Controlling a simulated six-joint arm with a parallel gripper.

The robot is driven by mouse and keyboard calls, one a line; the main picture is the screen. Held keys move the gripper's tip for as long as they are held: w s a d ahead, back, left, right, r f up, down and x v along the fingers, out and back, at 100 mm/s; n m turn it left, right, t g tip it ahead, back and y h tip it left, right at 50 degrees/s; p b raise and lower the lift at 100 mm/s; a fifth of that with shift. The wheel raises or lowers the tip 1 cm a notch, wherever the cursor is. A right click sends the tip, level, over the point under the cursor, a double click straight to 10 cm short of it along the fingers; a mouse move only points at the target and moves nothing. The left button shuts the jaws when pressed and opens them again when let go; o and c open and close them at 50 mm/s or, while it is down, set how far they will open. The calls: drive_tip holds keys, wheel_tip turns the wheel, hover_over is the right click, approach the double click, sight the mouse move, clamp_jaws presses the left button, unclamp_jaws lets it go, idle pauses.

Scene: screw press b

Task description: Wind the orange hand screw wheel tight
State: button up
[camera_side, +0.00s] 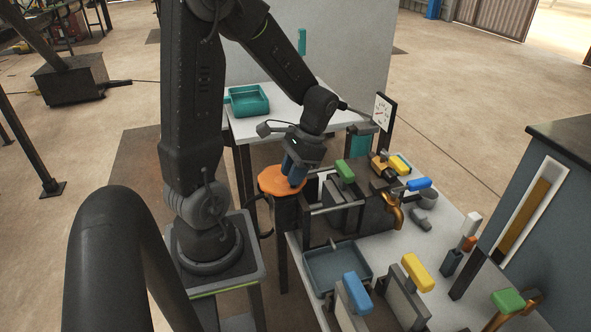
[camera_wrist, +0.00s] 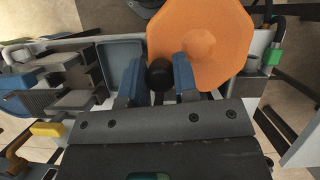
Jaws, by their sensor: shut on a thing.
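The orange hand screw wheel (camera_side: 272,181) is a flat, many-sided disc lying level on a dark post at the left edge of the bench. In the wrist view the wheel (camera_wrist: 215,40) fills the upper middle. A round black knob (camera_wrist: 159,75) sits at its lower left edge. My gripper (camera_side: 294,173) points down at the right part of the wheel. In the wrist view the blue fingers of my gripper (camera_wrist: 159,66) stand on both sides of the knob and are shut on it. The screw under the wheel is mostly hidden.
Close right of the wheel stand toggle clamps with green (camera_side: 345,171), yellow (camera_side: 399,164) and blue (camera_side: 419,184) handles. A grey-blue tray (camera_side: 337,287) is on the bench nearer the camera. A teal tray (camera_side: 232,104) is on the table behind, and a dial gauge (camera_side: 382,112) stands beyond.

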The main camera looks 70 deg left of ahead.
sight(267, 183)
drive_tip(key=m, duration=0.2)
drive_tip(key=s+m+y, duration=0.1)
drive_tip(key=shift+s+d+m+y, duration=0.2)
drive_tip(key=shift+m+y, duration=0.1)
drive_tip(key=shift+m, duration=0.1)
drive_tip(key=m, duration=0.1)
drive_tip(key=s+m+y, duration=0.1)
drive_tip(key=m, duration=0.1)
drive_tip(key=shift+s+a+m+t, duration=0.1)
drive_tip(key=shift+s+m+t, duration=0.1)
drive_tip(key=shift+m+t, duration=0.15)
drive_tip(key=m, duration=0.1)
drive_tip(key=s+m+t+y, duration=0.1)
drive_tip(key=m, duration=0.1)
drive_tip(key=shift+s+a+m, duration=0.1)
drive_tip(key=shift+a+m, duration=0.15)
drive_tip(key=shift+a, duration=0.05)
drive_tip(key=shift+s+a+m+t+y, duration=0.2)
drive_tip(key=shift+m+t, duration=0.05)
drive_tip(key=shift+m, duration=0.45)
drive_tip(key=shift+s+a+m+t+y, duration=0.15)
drive_tip(key=shift+s+m+t+y, duration=0.05)
drive_tip(key=shift+m, duration=0.5)
drive_tip(key=o, duration=0.9)
drive_tip(key=v, duration=1.3)
drive_tip(key=shift+d+r, duration=0.2)
drive_tip(key=shift+r, duration=0.15)
